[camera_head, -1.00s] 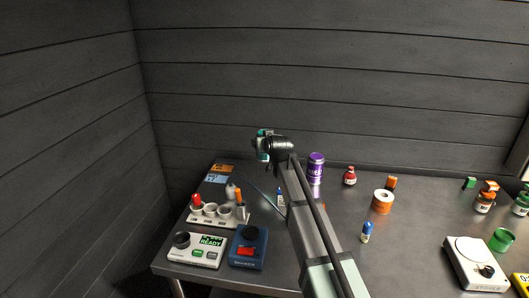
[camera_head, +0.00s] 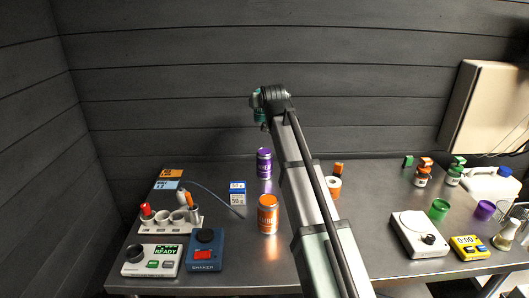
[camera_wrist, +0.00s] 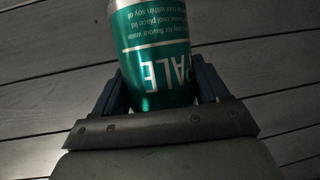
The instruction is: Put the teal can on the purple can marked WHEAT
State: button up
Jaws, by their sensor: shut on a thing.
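My gripper (camera_head: 262,106) is raised high above the bench and shut on the teal can (camera_wrist: 158,62). In the wrist view the can lies between the two fingers, its PALE lettering upside down. In the head view only part of the teal can (camera_head: 257,97) shows beside the dark wrist. The purple can (camera_head: 264,163) stands upright on the bench towards the back, below the gripper in the picture. Its lettering is too small to read. The depth offset between the two cans cannot be told.
An orange can (camera_head: 268,213) stands in front of the purple can. A blue-and-white box (camera_head: 237,193) and a thin cable are to its left. A tube rack (camera_head: 172,222), a blue shaker (camera_head: 205,250) and a READY device (camera_head: 151,261) stand front left. My arm hides the bench middle.

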jog(key=shift+s+d+f+m+h, duration=0.15)
jog(key=shift+d+f+m+h, duration=0.2)
jog(key=shift+f, duration=5.25)
jog(key=o, duration=1.3)
jog(key=shift+f, duration=0.1)
jog(key=shift+o, duration=0.2)
jog(key=shift+s, duration=0.1)
jog(key=a+v, duration=0.1)
jog(key=v, duration=1.1)
jog(key=shift+d, duration=0.45)
